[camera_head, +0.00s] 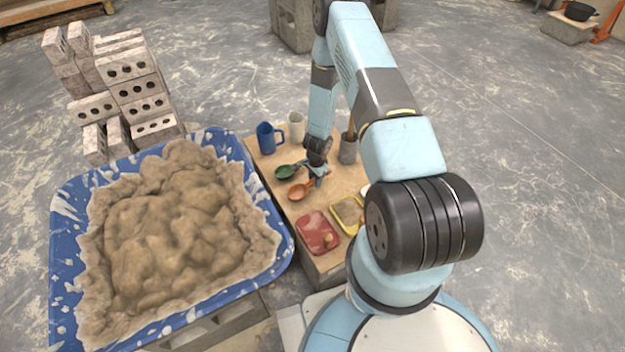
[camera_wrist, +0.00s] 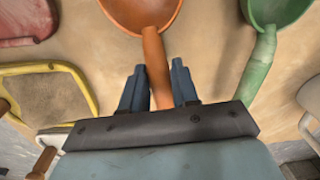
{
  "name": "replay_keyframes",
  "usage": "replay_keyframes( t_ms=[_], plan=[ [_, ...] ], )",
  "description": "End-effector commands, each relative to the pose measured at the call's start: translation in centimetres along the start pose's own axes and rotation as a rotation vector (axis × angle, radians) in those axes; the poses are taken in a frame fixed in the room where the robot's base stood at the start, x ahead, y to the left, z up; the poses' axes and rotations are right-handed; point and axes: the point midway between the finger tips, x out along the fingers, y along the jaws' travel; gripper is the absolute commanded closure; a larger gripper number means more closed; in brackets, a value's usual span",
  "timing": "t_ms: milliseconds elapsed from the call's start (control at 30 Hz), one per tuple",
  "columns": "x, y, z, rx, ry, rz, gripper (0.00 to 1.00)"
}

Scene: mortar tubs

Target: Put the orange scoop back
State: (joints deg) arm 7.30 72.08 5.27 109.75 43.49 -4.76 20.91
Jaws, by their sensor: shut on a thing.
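The orange scoop (camera_head: 299,191) is on or just above the wooden table, its bowl facing left in the head view. In the wrist view its handle (camera_wrist: 155,62) runs between the two blue fingers of my gripper (camera_wrist: 158,85), which is shut on it. My gripper also shows in the head view (camera_head: 318,172), low over the table. Whether the scoop touches the table, I cannot tell. The green scoop (camera_head: 286,172) lies just behind the orange one; in the wrist view its handle (camera_wrist: 258,68) is to the right, apart from my fingers.
A blue mug (camera_head: 267,136), a pale mug (camera_head: 296,127) and a grey cup (camera_head: 348,151) stand at the table's back. A red tray (camera_head: 312,238) and a yellow-rimmed tray (camera_head: 335,217) lie in front. A blue tub (camera_head: 62,215) of mortar stands left; bricks are stacked behind it.

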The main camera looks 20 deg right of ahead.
Motion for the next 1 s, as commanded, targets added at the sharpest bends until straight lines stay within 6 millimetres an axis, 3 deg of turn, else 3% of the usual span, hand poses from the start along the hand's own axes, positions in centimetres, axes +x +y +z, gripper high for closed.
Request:
replay_keyframes(
  t_ms=[633,667,933,1000],
  plan=[
    [0.59,-0.01,0.03,-0.001,0.0,0.0,1.0],
    [0.56,-0.02,0.03,-0.001,0.0,0.0,0.68],
    [0.57,-0.01,0.04,-0.001,0.0,0.0,0.42],
    [0.57,-0.01,0.05,-0.001,0.0,0.0,0.41]
  ],
)
